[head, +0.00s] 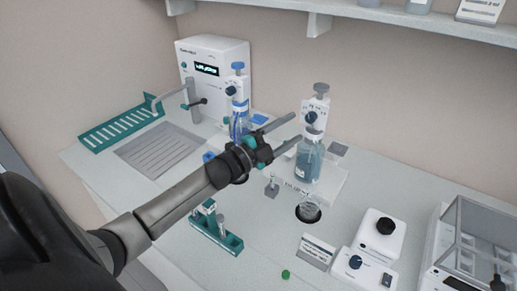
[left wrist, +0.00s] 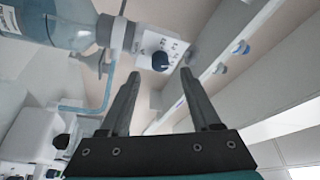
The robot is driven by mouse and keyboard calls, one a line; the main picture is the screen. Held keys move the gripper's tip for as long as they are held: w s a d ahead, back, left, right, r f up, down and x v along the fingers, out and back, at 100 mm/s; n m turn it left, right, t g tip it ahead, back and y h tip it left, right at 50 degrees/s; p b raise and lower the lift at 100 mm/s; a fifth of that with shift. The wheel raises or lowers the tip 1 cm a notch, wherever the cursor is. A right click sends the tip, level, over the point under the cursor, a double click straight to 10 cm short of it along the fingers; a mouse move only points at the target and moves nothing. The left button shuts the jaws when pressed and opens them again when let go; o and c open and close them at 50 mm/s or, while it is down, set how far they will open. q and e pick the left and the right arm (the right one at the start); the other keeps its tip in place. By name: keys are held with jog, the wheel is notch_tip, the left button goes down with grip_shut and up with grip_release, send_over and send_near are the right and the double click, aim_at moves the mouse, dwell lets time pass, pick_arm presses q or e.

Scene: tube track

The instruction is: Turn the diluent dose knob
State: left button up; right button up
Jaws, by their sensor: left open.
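A dispenser bottle (head: 308,160) with blue liquid stands right of centre in the head view, with a white dosing head on top. Its dark blue dose knob (head: 311,117) faces forward; the knob also shows in the left wrist view (left wrist: 160,61), ahead of the fingers. A second dispenser bottle (head: 240,122) with its own blue knob (head: 231,91) stands further left. My right gripper is not in view.
A teal tube holder (head: 216,232) stands below my left arm. A white knobbed device (head: 362,262) stands front right. A shelf (head: 400,18) runs overhead.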

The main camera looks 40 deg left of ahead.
pick_arm(q)
jog(key=v, duration=1)
jog(key=shift+b, duration=0.35)
jog(key=shift+s, duration=0.15)
